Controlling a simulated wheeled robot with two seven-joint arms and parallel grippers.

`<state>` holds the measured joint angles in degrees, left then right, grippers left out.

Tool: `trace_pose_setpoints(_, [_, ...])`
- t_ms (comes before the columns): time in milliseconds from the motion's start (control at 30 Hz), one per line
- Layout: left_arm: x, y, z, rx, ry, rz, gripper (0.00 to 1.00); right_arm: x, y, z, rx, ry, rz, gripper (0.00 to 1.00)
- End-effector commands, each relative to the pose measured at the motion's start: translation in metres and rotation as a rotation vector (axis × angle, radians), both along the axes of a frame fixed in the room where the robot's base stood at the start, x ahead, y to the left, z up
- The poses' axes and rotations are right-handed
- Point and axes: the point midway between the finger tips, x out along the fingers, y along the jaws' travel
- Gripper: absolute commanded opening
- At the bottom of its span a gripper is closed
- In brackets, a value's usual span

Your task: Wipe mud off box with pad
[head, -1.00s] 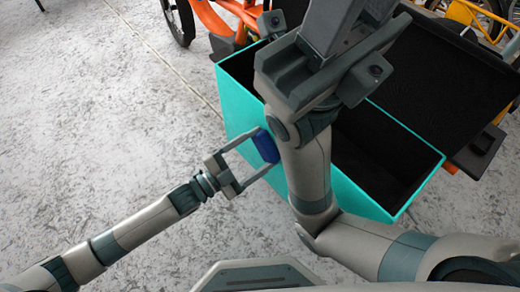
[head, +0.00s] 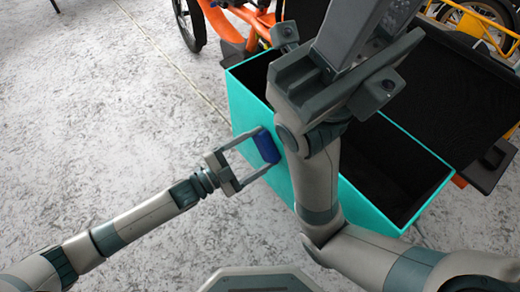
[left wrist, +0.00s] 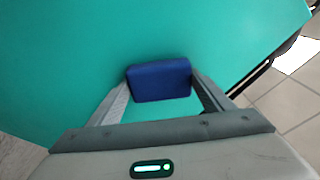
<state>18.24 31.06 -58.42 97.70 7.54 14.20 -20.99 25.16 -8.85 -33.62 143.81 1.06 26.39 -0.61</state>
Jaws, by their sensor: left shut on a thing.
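A teal box (head: 352,207) with a black inside stands open at the centre right of the head view. My left gripper (head: 265,149) is shut on a blue pad (head: 268,146), holding it by its two ends at the box's near outer side. In the left wrist view the pad (left wrist: 160,80) lies against or very close to the plain teal wall (left wrist: 130,35); contact cannot be told. No mud shows on the visible teal surface. My right arm crosses in front of the box and hides part of it; its fingertips cannot be made out.
The black lid (head: 460,95) is raised at the box's far side. An orange cycle frame (head: 228,22) and a black wheel (head: 188,22) stand behind. A yellow frame (head: 470,15) is at the top right. The grey floor (head: 100,110) at left is clear.

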Motion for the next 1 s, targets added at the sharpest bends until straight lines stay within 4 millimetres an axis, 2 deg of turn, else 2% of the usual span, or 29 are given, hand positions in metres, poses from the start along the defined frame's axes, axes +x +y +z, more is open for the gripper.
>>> trace_pose_setpoints(167, [-0.003,0.006,0.002,-0.001,-0.002,0.002,0.56,0.000,0.000,0.004,0.000,0.000,0.000,0.31])
trace_pose_setpoints(733, [-0.031,0.044,0.002,-0.001,-0.001,0.001,0.56,0.000,0.000,0.018,0.000,0.000,0.000,0.31])
trace_pose_setpoints(1000, [-0.035,0.049,0.001,-0.001,-0.002,0.000,0.56,0.000,0.000,0.019,0.000,0.000,0.000,0.31])
